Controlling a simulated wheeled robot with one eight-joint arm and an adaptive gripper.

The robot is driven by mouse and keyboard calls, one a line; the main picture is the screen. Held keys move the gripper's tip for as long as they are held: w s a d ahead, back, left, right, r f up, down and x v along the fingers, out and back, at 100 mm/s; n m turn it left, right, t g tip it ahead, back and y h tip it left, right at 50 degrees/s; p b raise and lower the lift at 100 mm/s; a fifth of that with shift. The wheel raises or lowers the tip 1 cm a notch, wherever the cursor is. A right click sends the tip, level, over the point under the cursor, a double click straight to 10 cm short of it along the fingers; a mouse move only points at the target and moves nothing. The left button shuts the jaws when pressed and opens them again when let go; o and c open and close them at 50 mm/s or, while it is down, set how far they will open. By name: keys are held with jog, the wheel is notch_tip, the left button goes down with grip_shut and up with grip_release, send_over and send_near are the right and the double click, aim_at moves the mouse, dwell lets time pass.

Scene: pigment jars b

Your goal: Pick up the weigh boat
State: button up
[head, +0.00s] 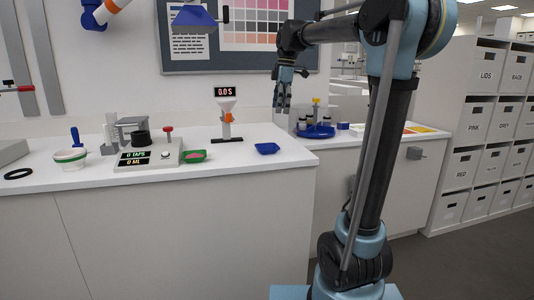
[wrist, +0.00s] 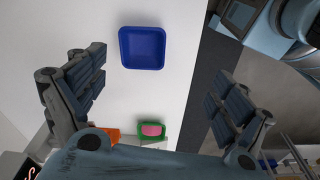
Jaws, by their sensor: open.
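A shallow square blue dish, which looks like the weigh boat (head: 267,148), lies on the white counter near its right end. In the wrist view the weigh boat (wrist: 142,47) shows whole and empty, at the upper middle. My gripper (head: 283,104) is raised above the counter, up and slightly right of the weigh boat in the head view. In the wrist view my gripper (wrist: 160,88) has its fingers spread wide with nothing between them. The weigh boat lies below, apart from both fingers.
A green dish (head: 194,156) with pink content lies left of the weigh boat, beside a device with displays (head: 149,154). A funnel stand (head: 227,125) stands behind. A blue round carrier (head: 315,131) with jars is on the counter at right. Counter around the weigh boat is clear.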

jog(key=w+a+r+n, duration=0.2)
jog(key=w+a, duration=0.1)
jog(key=f, duration=0.5)
jog(key=a+f, duration=0.1)
jog(key=f, duration=0.5)
jog(key=a+f, duration=0.1)
jog(key=f, duration=0.5)
jog(key=shift+s+f, duration=0.15)
jog(key=shift+f, duration=0.05)
jog(key=c, duration=0.7)
